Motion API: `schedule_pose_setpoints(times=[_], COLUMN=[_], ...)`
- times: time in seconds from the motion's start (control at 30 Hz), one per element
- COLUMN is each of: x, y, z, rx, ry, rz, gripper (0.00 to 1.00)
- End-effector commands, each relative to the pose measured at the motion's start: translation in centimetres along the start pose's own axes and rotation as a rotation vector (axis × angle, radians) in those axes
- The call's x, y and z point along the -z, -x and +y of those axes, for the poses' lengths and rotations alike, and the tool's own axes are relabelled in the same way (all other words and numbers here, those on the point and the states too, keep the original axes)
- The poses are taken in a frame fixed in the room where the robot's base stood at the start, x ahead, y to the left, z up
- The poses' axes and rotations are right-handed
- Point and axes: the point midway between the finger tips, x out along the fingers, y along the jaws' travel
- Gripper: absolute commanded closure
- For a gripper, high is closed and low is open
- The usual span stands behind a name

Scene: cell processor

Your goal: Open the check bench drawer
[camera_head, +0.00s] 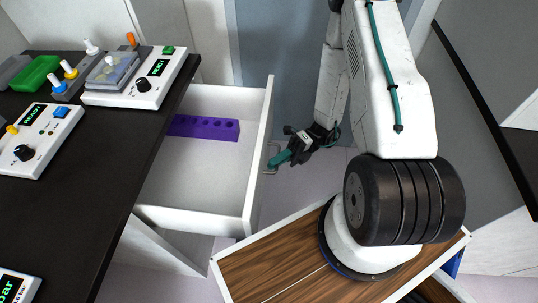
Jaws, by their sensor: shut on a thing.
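The check bench drawer (190,187) is white and stands pulled well out from under the black bench top (95,150). A purple block with round holes (203,127) lies inside it near the back. The drawer's front panel (260,150) faces right, with a grey metal handle (273,156) on its outer side. The fingertips partly hide the handle.
Devices with READY displays (140,80) and a green tray (36,73) stand on the bench top. My base is close to the drawer's front lower corner. A dark-edged counter (490,110) is at the right. Grey floor shows beyond the drawer.

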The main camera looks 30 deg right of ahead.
Motion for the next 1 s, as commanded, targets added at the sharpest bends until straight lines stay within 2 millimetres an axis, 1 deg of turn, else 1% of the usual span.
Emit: schedule_pose_setpoints(times=[0.2, 0.63, 0.67, 0.7, 0.73, 1.0], x=[0.65, 0.77, 0.77, 0.77, 0.77, 0.79], y=[0.87, 1.11, 1.11, 1.11, 1.10, 1.17], z=[0.17, 0.22, 0.22, 0.22, 0.23, 0.23], rx=[0.001, 0.001, 0.001, 0.001, 0.001, 0.000], ry=[0.001, 0.001, 0.001, 0.000, 0.000, 0.000], rz=[0.006, 0.007, 0.007, 0.007, 0.007, 0.006], gripper=[1.00, 1.00, 0.83, 0.72, 0.69, 0.69])
